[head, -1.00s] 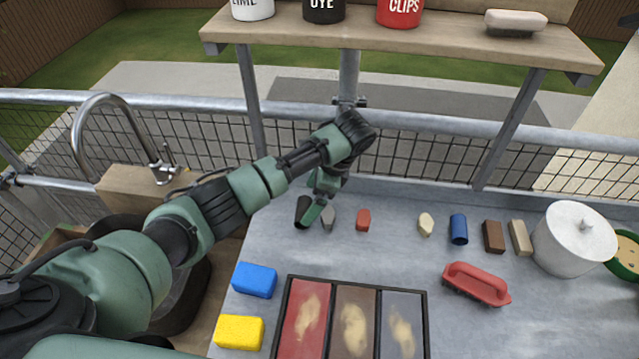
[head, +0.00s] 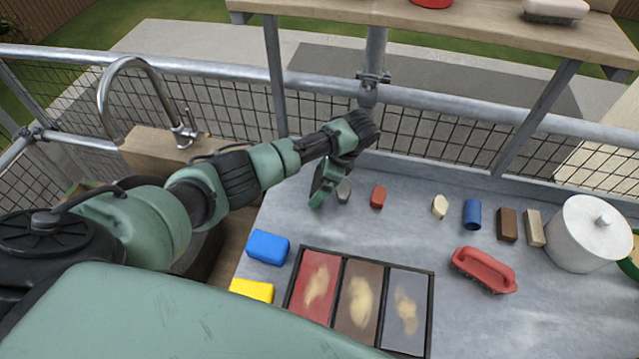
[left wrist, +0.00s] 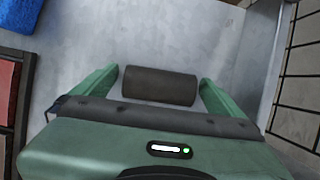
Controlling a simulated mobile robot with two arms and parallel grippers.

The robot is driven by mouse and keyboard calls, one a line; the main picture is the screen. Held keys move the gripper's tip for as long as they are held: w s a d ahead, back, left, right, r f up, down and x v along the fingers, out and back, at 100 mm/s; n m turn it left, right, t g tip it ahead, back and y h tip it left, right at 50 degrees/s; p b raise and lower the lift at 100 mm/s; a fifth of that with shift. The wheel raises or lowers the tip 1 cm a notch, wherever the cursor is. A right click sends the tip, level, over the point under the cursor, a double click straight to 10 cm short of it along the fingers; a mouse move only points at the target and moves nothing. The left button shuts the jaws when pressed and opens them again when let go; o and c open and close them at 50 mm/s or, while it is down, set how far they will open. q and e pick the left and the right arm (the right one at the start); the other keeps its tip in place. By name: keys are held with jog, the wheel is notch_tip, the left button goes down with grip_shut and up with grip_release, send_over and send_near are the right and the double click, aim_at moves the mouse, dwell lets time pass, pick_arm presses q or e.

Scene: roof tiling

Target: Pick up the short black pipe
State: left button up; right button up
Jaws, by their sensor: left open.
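The short black pipe (left wrist: 160,86) lies on the grey worktop in the left wrist view. It sits crosswise between the two green fingers of my left gripper (left wrist: 158,92), with a small gap at each end. The gripper is open, and neither finger clearly touches the pipe. In the head view my left gripper (head: 325,184) points down at the back left of the worktop (head: 390,235) and mostly hides the pipe. My right gripper is not in view.
Close right of the gripper are a grey piece (head: 344,190) and a red piece (head: 378,197). A blue sponge (head: 268,247), yellow sponge (head: 252,290) and three-part tray (head: 340,258) lie in front. A mesh railing (head: 430,150) stands behind.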

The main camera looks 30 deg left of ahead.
pick_arm(q)
jog(key=c, duration=1.4)
jog(key=shift+o, duration=0.2)
jog(key=shift+r, duration=0.1)
